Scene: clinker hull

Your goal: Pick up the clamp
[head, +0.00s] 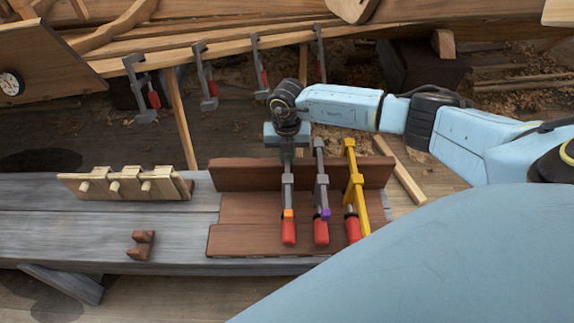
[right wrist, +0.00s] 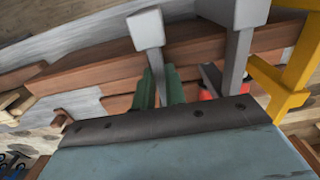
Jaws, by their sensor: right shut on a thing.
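Three clamps with red handles stand in a row at a brown wooden rack (head: 250,240). The leftmost is a grey clamp with an orange piece (head: 288,198), the middle a grey clamp with a purple piece (head: 321,185), and the rightmost a yellow clamp (head: 354,185). My right gripper (head: 287,158) is at the upper end of the orange-marked clamp and shut on it. In the right wrist view its green fingers (right wrist: 162,88) are on either side of that clamp's grey bar (right wrist: 149,35). My left gripper is out of view.
The rack is on a grey plank bench (head: 110,225). A pale block with several pegs (head: 115,186) and a small brown notched block (head: 141,245) lie to the left. Several more clamps hang on the hull plank (head: 200,45) behind. The left bench area is mostly clear.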

